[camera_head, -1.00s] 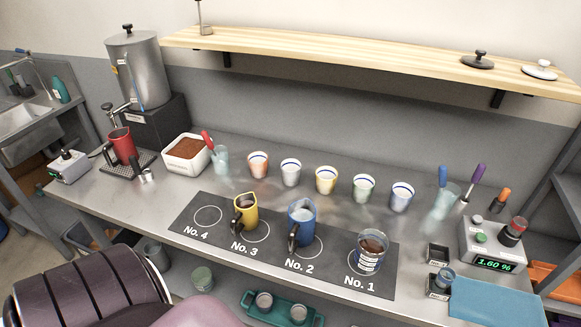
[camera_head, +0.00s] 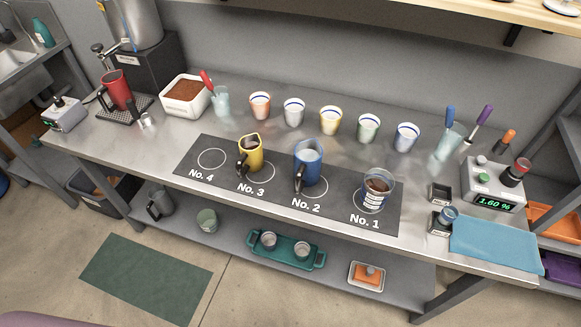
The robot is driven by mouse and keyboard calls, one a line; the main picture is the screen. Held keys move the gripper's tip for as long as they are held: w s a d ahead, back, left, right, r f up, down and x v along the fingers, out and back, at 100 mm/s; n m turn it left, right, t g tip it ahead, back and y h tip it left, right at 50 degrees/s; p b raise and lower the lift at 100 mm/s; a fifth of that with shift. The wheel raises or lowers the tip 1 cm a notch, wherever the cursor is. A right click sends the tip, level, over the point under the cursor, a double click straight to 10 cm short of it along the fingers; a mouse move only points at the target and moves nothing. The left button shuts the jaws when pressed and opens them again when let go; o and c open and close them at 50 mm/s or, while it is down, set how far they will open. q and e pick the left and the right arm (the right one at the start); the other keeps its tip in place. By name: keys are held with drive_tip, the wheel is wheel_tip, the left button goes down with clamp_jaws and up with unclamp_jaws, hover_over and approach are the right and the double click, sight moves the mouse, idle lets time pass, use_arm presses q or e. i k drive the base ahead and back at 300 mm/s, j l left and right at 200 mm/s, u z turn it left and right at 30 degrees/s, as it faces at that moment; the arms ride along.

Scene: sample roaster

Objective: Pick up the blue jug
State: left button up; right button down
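The blue jug (camera_head: 309,166) stands upright on the dark mat (camera_head: 222,176) at the No. 2 place, its dark handle toward the front left. A yellow jug (camera_head: 252,152) stands to its left at No. 3. A glass with brown contents (camera_head: 376,191) stands to its right at No. 1. The No. 4 circle is empty. Neither of my grippers shows in the head view, and nothing is touching the blue jug.
Several striped cups (camera_head: 330,120) stand in a row behind the mat. A red jug (camera_head: 116,90) and a white tub of brown grounds (camera_head: 185,96) are at the left. A meter (camera_head: 492,184) and blue cloth (camera_head: 495,243) are at the right. A lower shelf holds a teal tray (camera_head: 286,250).

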sight(307, 154)
drive_tip(key=l, duration=0.7)
drive_tip(key=l+u, duration=0.15)
drive_tip(key=l, duration=0.55)
drive_tip(key=k+l, duration=0.15)
drive_tip(key=l, duration=0.55)
drive_tip(key=l+u, duration=0.15)
drive_tip(key=l, duration=0.6)
drive_tip(key=i+j, duration=0.1)
drive_tip(key=j, duration=0.2)
drive_tip(key=i+j, duration=0.1)
drive_tip(key=j, duration=0.2)
